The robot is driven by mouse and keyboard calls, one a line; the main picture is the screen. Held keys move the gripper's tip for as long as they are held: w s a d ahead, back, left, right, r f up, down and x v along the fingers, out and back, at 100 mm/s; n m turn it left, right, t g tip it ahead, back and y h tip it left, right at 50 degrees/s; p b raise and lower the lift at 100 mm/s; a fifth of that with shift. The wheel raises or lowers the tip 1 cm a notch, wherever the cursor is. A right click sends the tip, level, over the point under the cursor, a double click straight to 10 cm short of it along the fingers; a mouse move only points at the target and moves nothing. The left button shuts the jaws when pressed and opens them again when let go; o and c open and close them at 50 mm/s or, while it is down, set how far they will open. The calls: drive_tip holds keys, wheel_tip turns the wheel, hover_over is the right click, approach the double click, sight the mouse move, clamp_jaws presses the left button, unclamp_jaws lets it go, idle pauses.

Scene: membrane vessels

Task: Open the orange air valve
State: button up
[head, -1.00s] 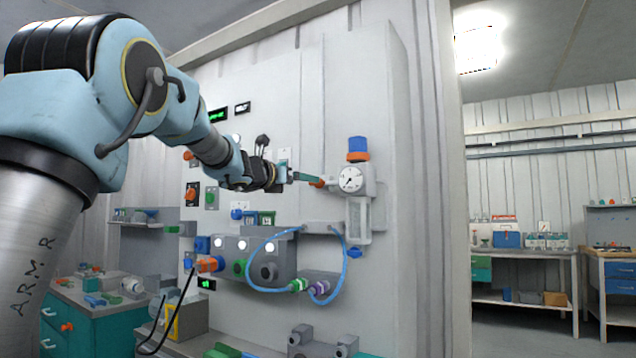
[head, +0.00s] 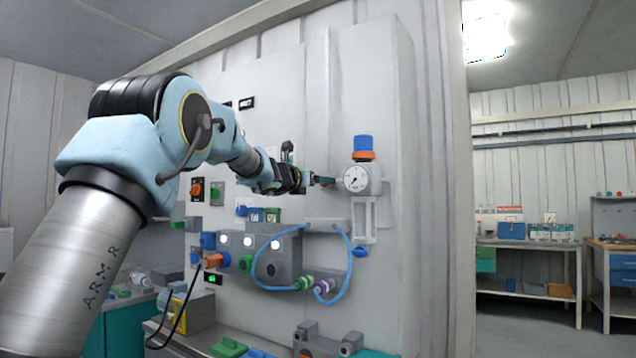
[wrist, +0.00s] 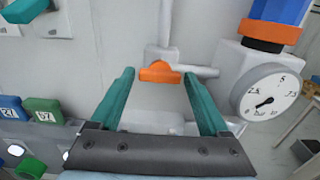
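The orange air valve (wrist: 160,72) shows in the wrist view as a small orange handle on a grey pipe fitting, left of the pressure gauge (wrist: 273,92). My gripper (wrist: 158,75) is open, with its two teal fingers on either side of the handle. The fingertips reach about level with the handle in the picture, with a gap on each side, and I see no contact. In the head view my gripper (head: 325,180) points at the wall panel just left of the gauge (head: 356,179). The valve handle is mostly hidden there behind the fingers.
A blue and orange knob (head: 363,147) sits above the gauge. Blue hose (head: 345,262) loops below, beside a grey manifold block (head: 270,258) with coloured knobs. In the wrist view, blue and green numbered tags (wrist: 42,108) are at the left. Benches stand far right.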

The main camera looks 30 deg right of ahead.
drive_tip(key=c, duration=1.1)
drive_tip(key=shift+n+p, duration=2.25)
drive_tip(key=shift+n, duration=5.65)
drive_tip(key=o, duration=1.4)
